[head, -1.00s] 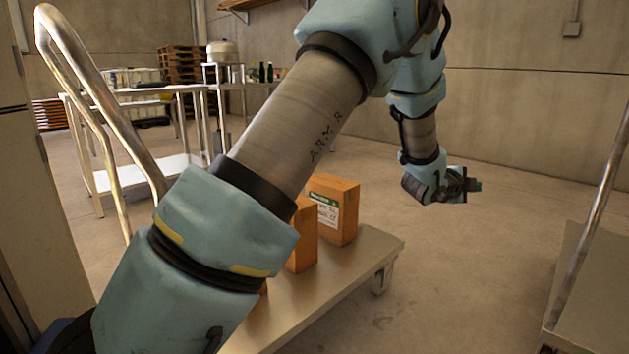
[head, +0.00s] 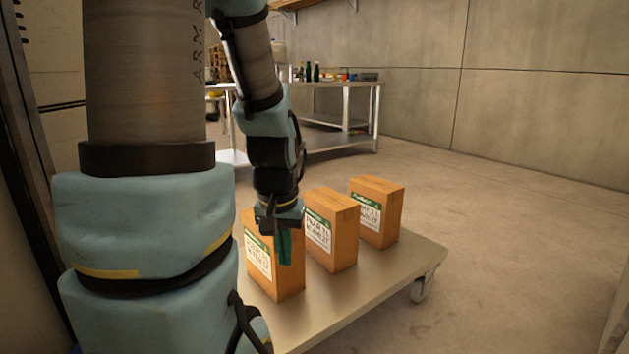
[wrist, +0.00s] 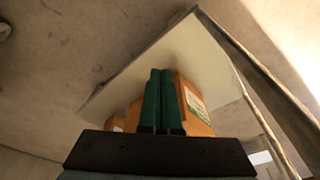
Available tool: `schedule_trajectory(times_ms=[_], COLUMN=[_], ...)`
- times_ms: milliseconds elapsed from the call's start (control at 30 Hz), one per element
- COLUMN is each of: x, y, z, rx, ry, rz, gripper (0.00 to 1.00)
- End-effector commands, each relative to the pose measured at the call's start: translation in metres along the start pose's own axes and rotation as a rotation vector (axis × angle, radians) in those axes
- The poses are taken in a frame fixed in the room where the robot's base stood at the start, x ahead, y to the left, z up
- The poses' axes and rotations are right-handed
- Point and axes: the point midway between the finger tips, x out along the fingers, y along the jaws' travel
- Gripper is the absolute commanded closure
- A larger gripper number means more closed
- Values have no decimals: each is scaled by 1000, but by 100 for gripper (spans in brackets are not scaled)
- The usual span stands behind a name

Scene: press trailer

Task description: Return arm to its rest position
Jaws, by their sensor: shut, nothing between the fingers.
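My arm reaches up and bends back down on the left side of the head view. My gripper (head: 285,248) hangs in front of the nearest orange box (head: 262,268) as seen from the head and hides part of its face. Its two green fingers (wrist: 163,100) are pressed together in the wrist view, with nothing between them. I cannot tell how far the fingertips are from the box. Behind the fingers in the wrist view are an orange box (wrist: 194,108) with a white label and the pale cart deck (wrist: 205,55).
Two more orange boxes, a middle one (head: 332,232) and a far one (head: 377,210), stand on the flat cart (head: 345,305). A metal table (head: 345,85) with bottles stands behind. The concrete floor (head: 490,220) to the right is open.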

Motion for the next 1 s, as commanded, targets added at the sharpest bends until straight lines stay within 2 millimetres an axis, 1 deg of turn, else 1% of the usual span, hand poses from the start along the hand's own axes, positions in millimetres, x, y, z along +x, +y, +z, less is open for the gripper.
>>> schedule_trajectory(times_ms=[33, 67, 100, 267, 367, 467, 500, 800, 900, 1000], x=[-4, -12, -25, -56, -79, -108, -121, -214, -244, -268], y=[-8, -8, -7, -7, -7, -7, -7, -8, -8, -8], z=[20, 24, 18, 11, 6, 0, -2, -20, -25, -29], rx=[-75, -95, -82, -76, -75, -74, -73, -72, -72, -72], ry=[-40, -53, -48, -46, -45, -45, -45, -44, -44, -44], rz=[1, 2, 2, 2, 2, 2, 2, 2, 2, 2], gripper=[100, 100, 100, 100, 100, 100, 100, 100, 100, 100])
